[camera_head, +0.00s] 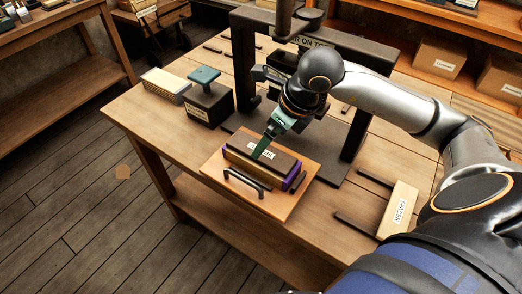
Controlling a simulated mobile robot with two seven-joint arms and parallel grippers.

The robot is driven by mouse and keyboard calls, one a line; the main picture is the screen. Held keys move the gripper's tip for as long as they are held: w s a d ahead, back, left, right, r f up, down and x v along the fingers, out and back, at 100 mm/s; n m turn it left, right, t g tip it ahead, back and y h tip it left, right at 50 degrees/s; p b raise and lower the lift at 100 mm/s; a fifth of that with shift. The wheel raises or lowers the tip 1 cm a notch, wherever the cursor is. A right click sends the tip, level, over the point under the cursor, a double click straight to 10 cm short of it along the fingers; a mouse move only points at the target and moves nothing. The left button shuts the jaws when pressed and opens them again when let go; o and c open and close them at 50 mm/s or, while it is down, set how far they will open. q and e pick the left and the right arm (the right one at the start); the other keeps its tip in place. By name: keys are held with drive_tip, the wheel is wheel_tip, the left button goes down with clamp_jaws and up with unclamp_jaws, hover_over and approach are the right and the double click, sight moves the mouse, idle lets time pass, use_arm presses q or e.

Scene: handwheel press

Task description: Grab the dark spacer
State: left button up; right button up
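A dark brown block (281,160) with a partly hidden white label lies on top of a purple-edged stack (238,167); it looks like the dark spacer, but its label cannot be read. The stack sits on a wooden board (225,183) with black handles. My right gripper (261,152) points down over the block, its green fingers at or touching the top near the label. Whether the fingers are open or shut on it is hard to see. My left gripper is not in view.
A black press frame (355,115) stands behind the board. A light panel labelled SPACER (399,211) lies at the right between dark strips. A dark box with a teal-topped stamp (204,78) and a pale block (166,85) stand at the left.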

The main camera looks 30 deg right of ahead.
sight(265, 152)
drive_tip(key=x, duration=0.5)
drive_tip(key=shift+s+d, duration=0.1)
drive_tip(key=shift+s, duration=0.05)
drive_tip(key=shift+r, duration=0.1)
drive_tip(key=c, duration=1.5)
drive_tip(key=shift+o, duration=0.2)
